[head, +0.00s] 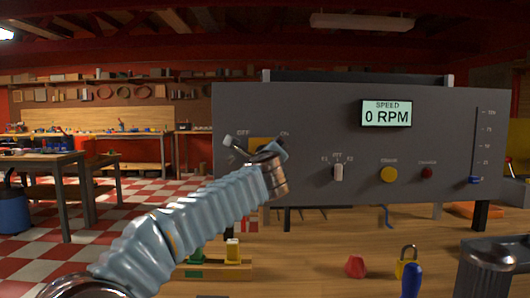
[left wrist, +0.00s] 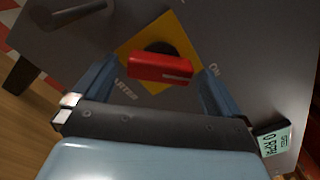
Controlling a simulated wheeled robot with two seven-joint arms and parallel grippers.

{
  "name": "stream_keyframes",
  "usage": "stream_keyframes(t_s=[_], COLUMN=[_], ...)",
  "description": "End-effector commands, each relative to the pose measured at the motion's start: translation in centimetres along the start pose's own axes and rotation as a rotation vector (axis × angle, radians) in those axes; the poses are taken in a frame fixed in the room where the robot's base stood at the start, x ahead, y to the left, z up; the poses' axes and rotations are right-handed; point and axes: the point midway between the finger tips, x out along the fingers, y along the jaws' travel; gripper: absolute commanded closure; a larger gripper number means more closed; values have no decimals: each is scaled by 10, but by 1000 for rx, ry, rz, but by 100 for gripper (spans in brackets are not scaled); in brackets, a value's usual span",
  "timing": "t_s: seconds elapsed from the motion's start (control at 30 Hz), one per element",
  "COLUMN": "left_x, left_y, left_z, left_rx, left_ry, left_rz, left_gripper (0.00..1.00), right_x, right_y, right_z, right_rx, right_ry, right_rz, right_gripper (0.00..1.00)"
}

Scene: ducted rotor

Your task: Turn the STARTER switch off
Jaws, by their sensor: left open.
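The STARTER switch has a red handle (left wrist: 160,68) on a yellow plate (left wrist: 182,35), seen close in the left wrist view. The ON label is to the right of the plate there, and part of the STARTER lettering shows at lower left. In the head view my gripper hides most of the switch; a piece of the yellow plate (head: 259,143) shows between OFF and ON. My left gripper (head: 257,143) is open at the switch, one finger on each side of the red handle. Contact cannot be told. The handle's exact setting is unclear. My right gripper is not seen.
The grey panel (head: 310,120) also carries a speed display (head: 387,115) reading 0 RPM, a small toggle (head: 338,172), a yellow button (head: 388,174), a red knob (head: 427,172) and a blue slider (head: 474,180). A padlock (head: 406,262) and a red piece (head: 356,267) lie on the bench.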

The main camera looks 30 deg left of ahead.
Motion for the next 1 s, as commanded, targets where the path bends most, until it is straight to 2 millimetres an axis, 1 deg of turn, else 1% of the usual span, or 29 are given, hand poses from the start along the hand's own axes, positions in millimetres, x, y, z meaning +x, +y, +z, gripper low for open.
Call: stream_keyframes(t_s=[0.1,0.37,0.47,0.7,0.73,1.0], left_x=[7,8,8,8,8,8], left_y=[0,0,0,0,0,1], left_z=[0,0,0,0,0,-1], left_rx=[0,0,0,0,0,-37], left_ry=[1,0,0,0,0,0], left_rz=[0,-1,-1,0,0,0], left_gripper=[0,0,14,51,52,52], right_x=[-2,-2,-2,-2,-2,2], right_y=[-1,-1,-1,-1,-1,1], right_z=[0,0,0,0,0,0], right_rx=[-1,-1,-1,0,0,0], right_ry=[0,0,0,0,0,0], right_rz=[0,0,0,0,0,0], right_gripper=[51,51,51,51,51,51])
